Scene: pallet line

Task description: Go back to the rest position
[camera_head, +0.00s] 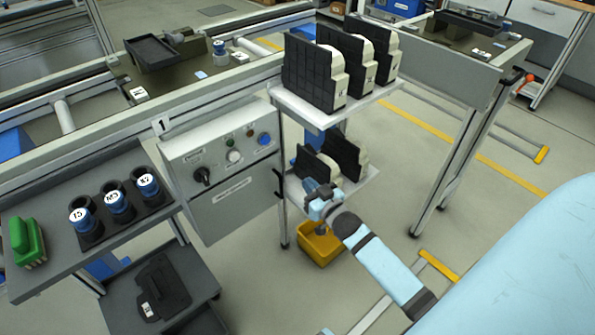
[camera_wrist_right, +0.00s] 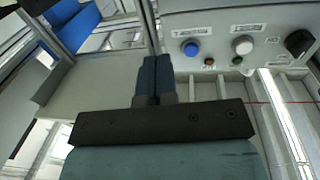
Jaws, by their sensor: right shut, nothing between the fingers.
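My right gripper (camera_wrist_right: 147,78) is shut and empty in the right wrist view, its two dark blue fingers pressed together. In the head view the right gripper (camera_head: 312,186) is beside the lower shelf of the small rack, close to the control box, at the end of my light blue arm. In the right wrist view the control box (camera_wrist_right: 225,22) is beyond and to the right of the fingers, with its blue and white buttons and black knob. I cannot tell whether the gripper touches the shelf. My left gripper does not show.
The rack's upper shelf (camera_head: 330,117) holds several black-and-white parts; its lower shelf (camera_head: 355,192) holds more. The control box (camera_head: 222,170) stands left of it. A grey side shelf (camera_head: 60,222) holds labelled blue-topped cups and a green block (camera_head: 27,242). A yellow bin (camera_head: 320,246) sits on the floor below.

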